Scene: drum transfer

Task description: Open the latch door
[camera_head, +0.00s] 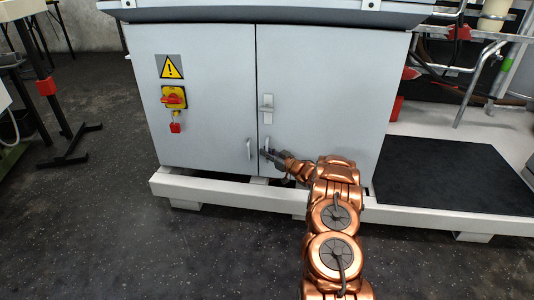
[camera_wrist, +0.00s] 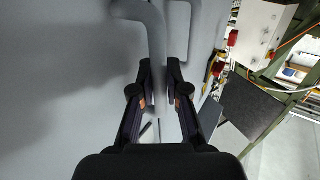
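The grey latch door (camera_head: 322,95) is the right door of a two-door cabinet, and it looks closed against the left door. A latch plate (camera_head: 266,108) sits near its left edge, above a small upright handle (camera_head: 267,143). My gripper (camera_head: 268,154) is at the lower part of this handle. In the wrist view, my gripper's two dark fingers (camera_wrist: 159,78) stand close on both sides of the grey handle bar (camera_wrist: 156,45), with little gap visible at the tips.
A white base frame (camera_head: 225,190) runs along the cabinet's foot. A black mat (camera_head: 450,180) lies at right. The front floor is clear.

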